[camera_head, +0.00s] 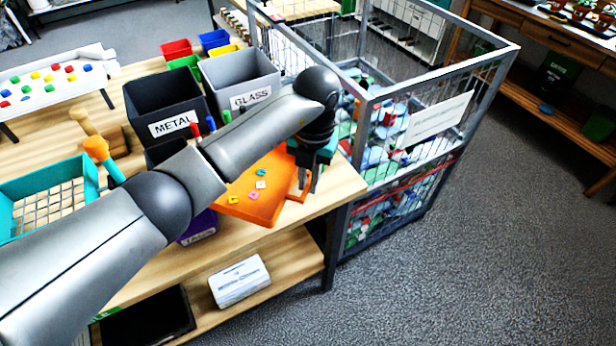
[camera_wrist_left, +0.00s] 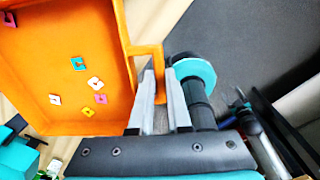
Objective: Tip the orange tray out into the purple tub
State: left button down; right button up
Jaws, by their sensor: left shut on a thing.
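The orange tray (camera_head: 266,208) is in the head view at the table's front edge, with several small coloured pieces lying in it. It fills the left of the left wrist view (camera_wrist_left: 40,65), where the pieces are pink, white, yellow and teal. My left gripper (camera_head: 308,184) is shut on the tray's side handle, which shows between the fingers in the wrist view (camera_wrist_left: 160,90). The purple tub (camera_head: 200,229) stands at the table's front edge, left of the tray. My left arm and the tray hide most of it, including its inside. My right gripper is not in view.
Grey GLASS (camera_head: 240,78) and black METAL (camera_head: 165,98) bins stand behind the arm. A teal basket (camera_head: 88,172) is at the left. A wire cage (camera_head: 440,118) full of mixed items stands right of the table. Open floor (camera_head: 470,260) lies at the right front.

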pick_arm(q)
jog(key=shift+s+a+r+h+p, duration=0.15)
jog(key=shift+r+h+p, duration=0.1)
jog(key=shift+r+p, duration=0.25)
jog(key=shift+a+r+h+p, duration=0.15)
jog(key=shift+r+h+p, duration=0.1)
jog(key=shift+r+p, duration=0.15)
jog(key=r, duration=0.1)
jog(key=t+h+p, duration=0.1)
jog(key=a+r+h, duration=0.1)
jog(key=shift+s+r+t+p, duration=0.25)
jog(key=shift+r+t+p, duration=0.05)
jog(key=s+a+r+t+h+b, duration=0.2)
jog(key=s+a+r+h+b, duration=0.1)
jog(key=a+r, duration=0.3)
jog(key=s+a+r+t+h+b, duration=0.3)
jog(key=a+r+h+b, duration=0.1)
jog(key=a+r+h, duration=0.2)
jog(key=shift+s+a+r+h+b, duration=0.2)
jog(key=shift+s+a+h+b, duration=0.1)
jog(key=shift+s+a+b, duration=0.15)
